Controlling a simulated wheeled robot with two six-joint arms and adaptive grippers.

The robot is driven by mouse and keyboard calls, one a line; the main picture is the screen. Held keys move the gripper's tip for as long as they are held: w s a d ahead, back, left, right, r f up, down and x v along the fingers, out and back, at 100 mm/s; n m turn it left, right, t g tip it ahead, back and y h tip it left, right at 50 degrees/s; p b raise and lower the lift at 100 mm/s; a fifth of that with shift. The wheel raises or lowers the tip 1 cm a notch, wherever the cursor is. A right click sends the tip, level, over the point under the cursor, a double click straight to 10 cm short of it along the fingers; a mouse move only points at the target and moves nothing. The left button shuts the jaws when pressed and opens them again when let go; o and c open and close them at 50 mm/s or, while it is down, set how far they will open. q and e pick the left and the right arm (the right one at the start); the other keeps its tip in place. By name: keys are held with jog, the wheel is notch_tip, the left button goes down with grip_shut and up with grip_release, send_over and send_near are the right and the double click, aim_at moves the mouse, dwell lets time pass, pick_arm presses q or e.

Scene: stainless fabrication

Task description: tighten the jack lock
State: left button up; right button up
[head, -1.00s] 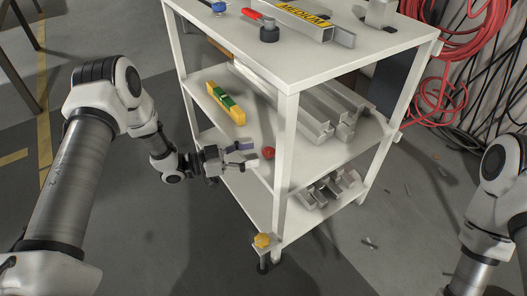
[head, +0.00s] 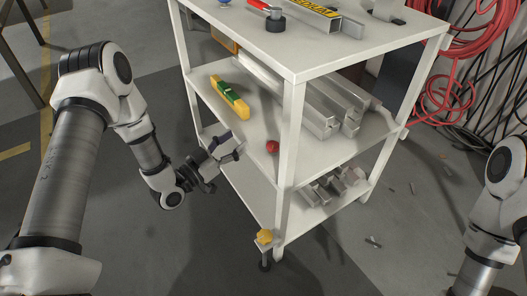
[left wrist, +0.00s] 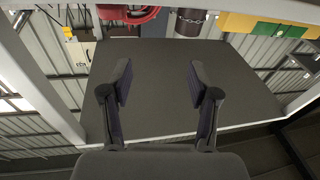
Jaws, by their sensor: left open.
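A yellow knob (head: 264,236) sits low at the front leg of the white cart (head: 287,180), just above a dark foot (head: 265,265). I cannot tell for sure that it is the jack lock. A round red object (head: 272,147) lies on the middle shelf near the front post. My left gripper (head: 231,146) is at the cart's left side by the middle shelf edge, above and left of the yellow knob and apart from it. In the left wrist view its two fingers (left wrist: 160,78) are spread with nothing between them. My right gripper is out of view.
A yellow and green level (head: 230,99) and metal profiles (head: 335,105) lie on the middle shelf. Short metal offcuts (head: 335,187) are on the lower shelf. Red hose (head: 485,35) hangs at right. The floor left of and before the cart is clear.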

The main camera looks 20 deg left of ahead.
aim_at(269, 151)
pick_arm(q)
jog(key=d+f+b, duration=0.1)
jog(key=d, duration=0.1)
jog(key=s+d+f+y+b, duration=0.1)
jog(key=d+b, duration=0.1)
jog(key=d+f+y+b, duration=0.1)
jog(key=d+b, duration=0.1)
jog(key=d, duration=0.1)
jog(key=shift+s+g, duration=0.3)
jog(key=shift+s, duration=0.05)
jog(key=b+x, duration=0.2)
jog(key=x, duration=0.4)
jog(key=shift+f, duration=0.1)
jog(key=shift+w+d+b, duration=0.15)
jog(key=shift+w+b, duration=0.15)
jog(key=shift+w, duration=0.15)
grip_shut()
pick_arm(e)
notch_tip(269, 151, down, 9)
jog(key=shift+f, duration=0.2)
